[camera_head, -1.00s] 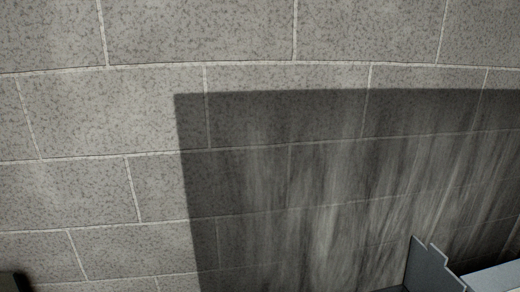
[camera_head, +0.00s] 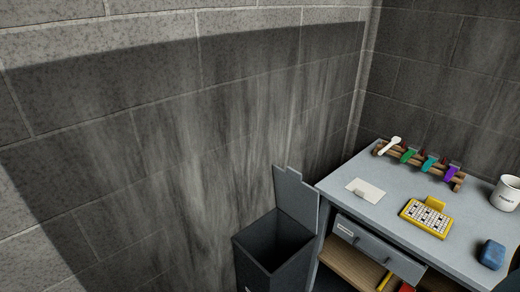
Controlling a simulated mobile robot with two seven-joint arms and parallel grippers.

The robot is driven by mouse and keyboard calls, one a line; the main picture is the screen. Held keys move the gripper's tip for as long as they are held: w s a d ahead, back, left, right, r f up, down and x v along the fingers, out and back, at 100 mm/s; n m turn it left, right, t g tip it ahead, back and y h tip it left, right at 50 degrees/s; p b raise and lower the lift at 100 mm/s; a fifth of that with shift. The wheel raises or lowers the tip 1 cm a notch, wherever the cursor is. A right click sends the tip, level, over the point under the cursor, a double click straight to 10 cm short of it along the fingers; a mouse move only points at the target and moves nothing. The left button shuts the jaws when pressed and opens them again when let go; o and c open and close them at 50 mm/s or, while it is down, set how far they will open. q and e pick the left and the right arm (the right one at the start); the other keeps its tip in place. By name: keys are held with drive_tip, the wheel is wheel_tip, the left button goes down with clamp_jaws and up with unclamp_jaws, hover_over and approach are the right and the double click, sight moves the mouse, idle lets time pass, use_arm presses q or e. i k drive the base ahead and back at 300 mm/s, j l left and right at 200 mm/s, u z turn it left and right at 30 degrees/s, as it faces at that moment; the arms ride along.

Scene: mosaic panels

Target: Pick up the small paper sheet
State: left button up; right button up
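A small white paper sheet (camera_head: 366,189) lies flat on the left part of the grey desk top (camera_head: 385,210). A small pale piece rests on or at the sheet's lower edge; I cannot tell what it is. Neither of my grippers shows in the head view.
A dark bin (camera_head: 272,243) with its lid raised stands left of the desk. A rack (camera_head: 417,161) with coloured items is at the desk's back, a yellow-framed panel (camera_head: 426,217) mid-desk, a white mug (camera_head: 506,194) and a blue block (camera_head: 492,254) at right. A drawer (camera_head: 378,250) is below.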

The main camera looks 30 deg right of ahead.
sight(366, 188)
drive_tip(key=z, duration=1.35)
